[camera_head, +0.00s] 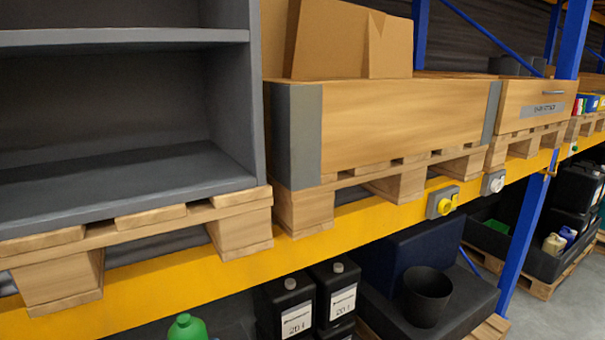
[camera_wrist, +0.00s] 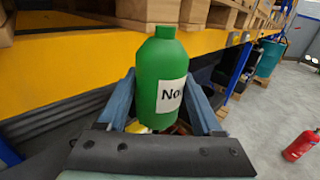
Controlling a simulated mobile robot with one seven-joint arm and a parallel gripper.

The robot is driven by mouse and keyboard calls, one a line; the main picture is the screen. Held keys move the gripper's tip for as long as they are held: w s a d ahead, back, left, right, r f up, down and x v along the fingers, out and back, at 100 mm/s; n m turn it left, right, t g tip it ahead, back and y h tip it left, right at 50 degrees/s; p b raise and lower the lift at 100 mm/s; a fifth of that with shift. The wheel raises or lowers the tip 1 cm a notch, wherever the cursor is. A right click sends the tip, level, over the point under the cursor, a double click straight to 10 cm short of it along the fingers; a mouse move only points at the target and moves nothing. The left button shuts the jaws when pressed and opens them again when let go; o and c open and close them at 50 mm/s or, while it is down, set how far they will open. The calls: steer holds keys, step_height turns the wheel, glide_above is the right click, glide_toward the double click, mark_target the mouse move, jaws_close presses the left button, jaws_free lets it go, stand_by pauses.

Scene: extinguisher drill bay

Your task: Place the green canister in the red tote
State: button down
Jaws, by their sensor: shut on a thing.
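The green canister (camera_wrist: 158,70), with a white label whose text begins "No", stands upright in the wrist view. My gripper (camera_wrist: 163,92) is shut on it, with one blue-grey finger on each side. In the head view only the green top of a canister (camera_head: 187,328) shows at the bottom edge, and my gripper is not seen there. I cannot make out a red tote in either view. Small yellow and reddish patches show low behind the canister in the wrist view, too hidden to name.
A yellow rack beam (camera_head: 345,222) runs across, with wooden pallets above it. Black jerrycans (camera_head: 287,305) and a black bucket (camera_head: 427,296) stand below. Small coloured bins (camera_head: 590,103) sit far right.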

steer(key=s+d+f+n+y+b, duration=0.1)
steer(key=s+d+f, duration=0.4)
steer(key=f, duration=0.4)
steer(key=s+d+f+n+y+b, duration=0.1)
steer(key=s+d+f+y+b, duration=0.1)
steer(key=s+d+f, duration=0.3)
steer(key=s+d+f+n+y+b, duration=0.1)
steer(key=s+d+f, duration=0.4)
steer(key=f, duration=0.8)
steer(key=shift+d+f+t+y+b, duration=0.3)
steer(key=shift+d+b, duration=0.1)
steer(key=shift+d, duration=0.85)
steer(key=shift+w+a, duration=0.1)
steer(key=shift+a, duration=0.1)
